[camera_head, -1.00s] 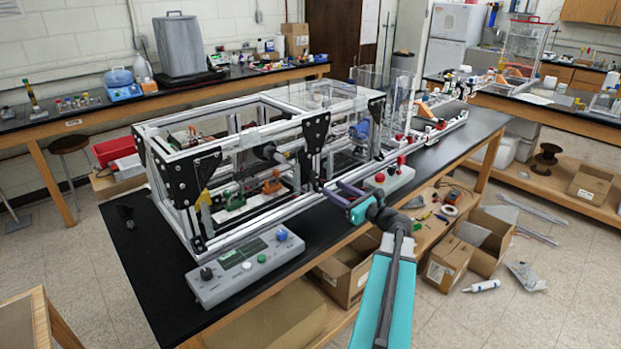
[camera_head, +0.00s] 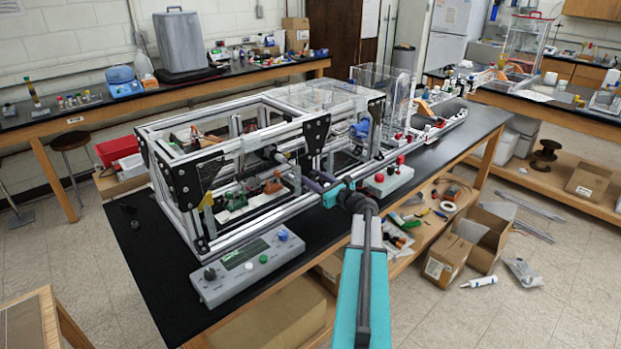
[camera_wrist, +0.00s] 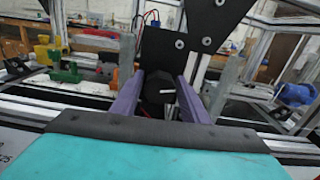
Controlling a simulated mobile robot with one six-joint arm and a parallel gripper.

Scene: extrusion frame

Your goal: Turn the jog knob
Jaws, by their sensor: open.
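A black round knob (camera_wrist: 156,97) with a white pointer line shows in the wrist view, just below the black bracket plate of the frame; I take it for the jog knob. My gripper (camera_wrist: 160,78) is open, with one purple finger on each side of the knob in that view. Dark gaps show between knob and fingers, and I cannot tell how deep the fingers reach. In the head view my gripper (camera_head: 306,173) is at the front side of the aluminium extrusion frame (camera_head: 245,210). I cannot make out the knob clearly there.
A grey control box (camera_head: 240,268) with a black knob, buttons and a blue knob stands at the bench's front edge. A smaller box (camera_head: 388,182) with red buttons stands to the right. Frame rails and black plates surround my gripper closely.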

